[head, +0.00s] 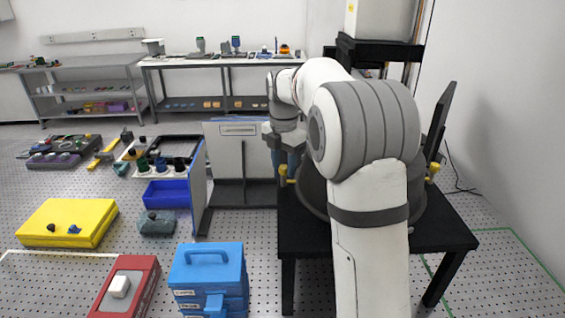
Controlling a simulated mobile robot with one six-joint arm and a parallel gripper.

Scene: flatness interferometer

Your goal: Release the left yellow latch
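The left yellow latch (283,174) stands at the left edge of the round dark instrument (313,190) on a black table. The right yellow latch (433,171) is at the instrument's right side. My gripper (286,160) points down right at the left latch, its blue fingertips just above or around it. I cannot tell whether the fingers touch the latch or how far apart they are. My white and grey arm hides most of the instrument's middle.
The black table (460,237) has bare room at its right front. A dark upright panel (440,120) rises behind the instrument. An open grey cabinet (230,194) stands left of the table. A blue toolbox (208,268), red case (128,285) and yellow case (70,220) lie on the floor.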

